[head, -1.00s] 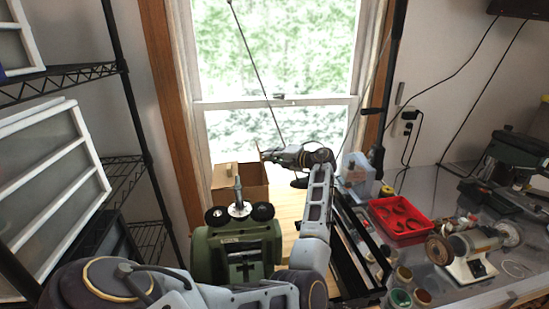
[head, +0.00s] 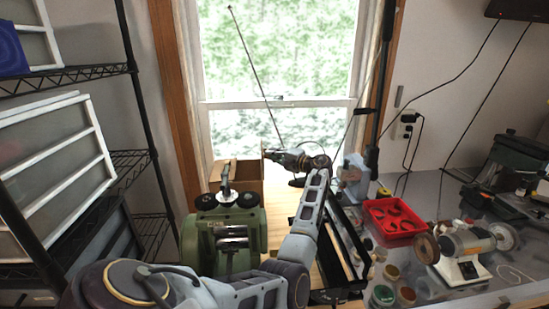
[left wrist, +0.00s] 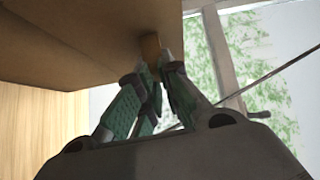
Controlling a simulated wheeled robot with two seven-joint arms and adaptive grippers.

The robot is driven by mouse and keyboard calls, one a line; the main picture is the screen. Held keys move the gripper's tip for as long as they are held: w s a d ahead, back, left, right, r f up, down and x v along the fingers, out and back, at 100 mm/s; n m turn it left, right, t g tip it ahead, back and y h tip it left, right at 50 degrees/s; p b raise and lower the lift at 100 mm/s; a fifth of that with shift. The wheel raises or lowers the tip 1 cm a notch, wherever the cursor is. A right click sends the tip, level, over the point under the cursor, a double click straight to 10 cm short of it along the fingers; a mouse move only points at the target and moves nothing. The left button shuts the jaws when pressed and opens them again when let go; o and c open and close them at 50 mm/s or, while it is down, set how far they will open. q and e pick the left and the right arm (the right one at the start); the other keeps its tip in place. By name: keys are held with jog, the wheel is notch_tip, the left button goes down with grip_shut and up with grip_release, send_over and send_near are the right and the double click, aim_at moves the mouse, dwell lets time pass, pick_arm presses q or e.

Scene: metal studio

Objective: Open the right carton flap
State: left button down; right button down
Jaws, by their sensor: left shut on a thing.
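The brown cardboard carton (head: 249,174) stands on the wooden surface below the window in the head view, partly hidden behind a green machine. My left gripper (head: 267,153) is at the carton's upper right edge. In the left wrist view, my left gripper (left wrist: 151,66) is shut on a small brown cardboard piece (left wrist: 150,46), which looks like the edge of the carton flap. A broad brown cardboard face (left wrist: 85,38) fills the upper left there. How far the right flap is open cannot be made out. My right gripper is not in view.
The green machine (head: 248,222) stands in front of the carton, close to my left arm. A black metal frame (head: 345,250) and a red tray (head: 393,217) are to the right. A bench grinder (head: 462,245) stands farther right. A wire shelf (head: 140,160) is at the left.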

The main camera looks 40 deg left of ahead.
pick_arm(q)
jog(key=shift+w+d+f, duration=0.1)
jog(key=shift+d+f, duration=0.05)
jog(key=shift+f, duration=0.15)
jog(key=c, duration=1.6)
grip_release()
jog(key=shift+r, duration=0.1)
jog(key=shift+w+d+r, duration=0.1)
jog(key=shift+w+d, duration=0.05)
jog(key=shift+d, duration=1.1)
jog(key=shift+w+d, duration=0.15)
jog(key=shift+d, duration=1.1)
jog(key=shift+w+d+r, duration=0.1)
jog(key=shift+w+d, duration=0.05)
jog(key=shift+d, duration=1.1)
notch_tip(320, 180, up, 9)
jog(key=p, duration=0.9)
jog(key=shift+r, duration=0.1)
